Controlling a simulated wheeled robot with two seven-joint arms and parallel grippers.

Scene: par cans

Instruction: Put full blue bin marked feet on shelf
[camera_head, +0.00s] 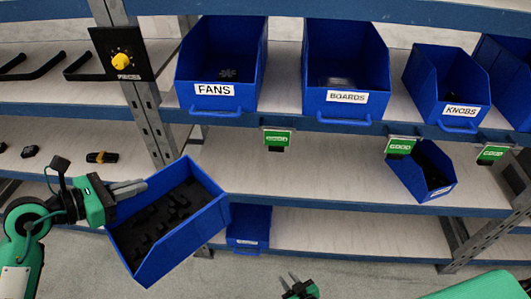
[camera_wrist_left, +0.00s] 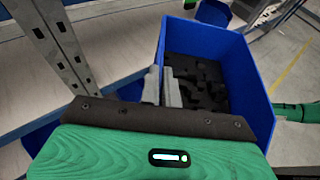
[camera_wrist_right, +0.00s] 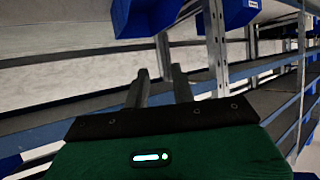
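A blue bin (camera_head: 195,235) holding many small black parts is off the shelves, tilted, in front of the lower shelves. No label shows on its visible sides, so I cannot read the word feet. My left gripper (camera_head: 128,188) is shut on the bin's left wall. In the left wrist view the fingers (camera_wrist_left: 162,88) pinch the wall of the bin (camera_wrist_left: 240,60), one on each side. My right gripper (camera_head: 290,279) is low in the middle, right of the bin and apart from it. Its fingers (camera_wrist_right: 160,88) are spread and empty.
Bins marked FANS (camera_head: 214,90), BOARDS (camera_head: 346,97) and KNOBS (camera_head: 460,110) stand on the upper shelf. Another blue bin (camera_head: 425,172) sits on the middle shelf's right, one (camera_head: 248,228) on the lower shelf. The middle shelf (camera_head: 310,175) is clear in its centre. A metal post (camera_head: 150,120) stands at left.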

